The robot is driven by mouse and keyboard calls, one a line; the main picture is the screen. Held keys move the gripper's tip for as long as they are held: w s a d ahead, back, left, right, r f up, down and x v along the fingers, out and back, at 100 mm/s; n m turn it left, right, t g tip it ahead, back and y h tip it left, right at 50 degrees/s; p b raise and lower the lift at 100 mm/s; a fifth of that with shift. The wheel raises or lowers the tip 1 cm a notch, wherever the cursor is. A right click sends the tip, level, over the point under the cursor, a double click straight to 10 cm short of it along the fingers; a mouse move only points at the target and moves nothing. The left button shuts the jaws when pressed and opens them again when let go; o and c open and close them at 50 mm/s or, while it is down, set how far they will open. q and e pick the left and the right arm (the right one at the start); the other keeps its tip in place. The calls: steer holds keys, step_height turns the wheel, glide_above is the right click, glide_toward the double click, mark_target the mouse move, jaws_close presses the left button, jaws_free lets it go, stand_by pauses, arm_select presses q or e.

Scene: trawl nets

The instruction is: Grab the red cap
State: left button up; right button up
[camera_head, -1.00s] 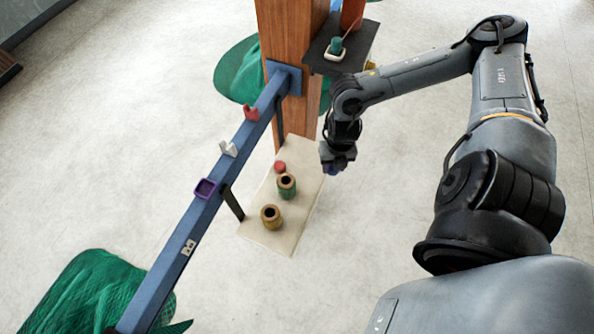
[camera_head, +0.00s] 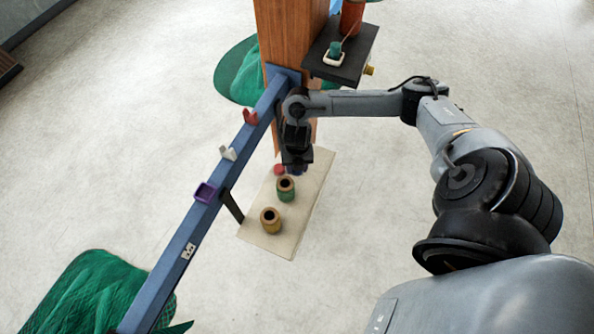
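The red cap (camera_head: 279,169) is a small round red piece on the cream board (camera_head: 265,243), near the board's back edge and just behind the green spool. My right gripper (camera_head: 297,168) points down over the board, close to the right of the red cap and partly beside it in the picture. Its fingers are small and dark, so I cannot tell whether they are open or shut, or whether they touch the cap. My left gripper is not in view.
A green spool (camera_head: 286,189) and a tan spool (camera_head: 270,220) stand on the board. A blue rail (camera_head: 185,232) with red, white and purple holders runs along its left. A wooden post (camera_head: 284,38) and a dark shelf (camera_head: 358,62) stand behind. Green netting (camera_head: 88,295) lies front left.

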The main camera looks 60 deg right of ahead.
step_height(320, 180, down, 4)
steer(key=shift+r, duration=0.2)
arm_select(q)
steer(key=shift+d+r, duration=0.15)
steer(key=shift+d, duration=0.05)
arm_select(e)
steer(key=shift+f, duration=0.2)
steer(key=shift+f, duration=0.1)
steer(key=o, duration=0.8)
steer(key=shift+c, duration=0.2)
arm_select(q)
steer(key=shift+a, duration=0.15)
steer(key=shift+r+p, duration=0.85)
steer(key=shift+p, duration=0.15)
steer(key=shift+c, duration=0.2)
arm_select(e)
step_height(320, 180, up, 11)
steer(key=shift+r, duration=0.2)
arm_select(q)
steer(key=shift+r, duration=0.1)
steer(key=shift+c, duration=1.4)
arm_select(e)
steer(key=shift+r, duration=0.45)
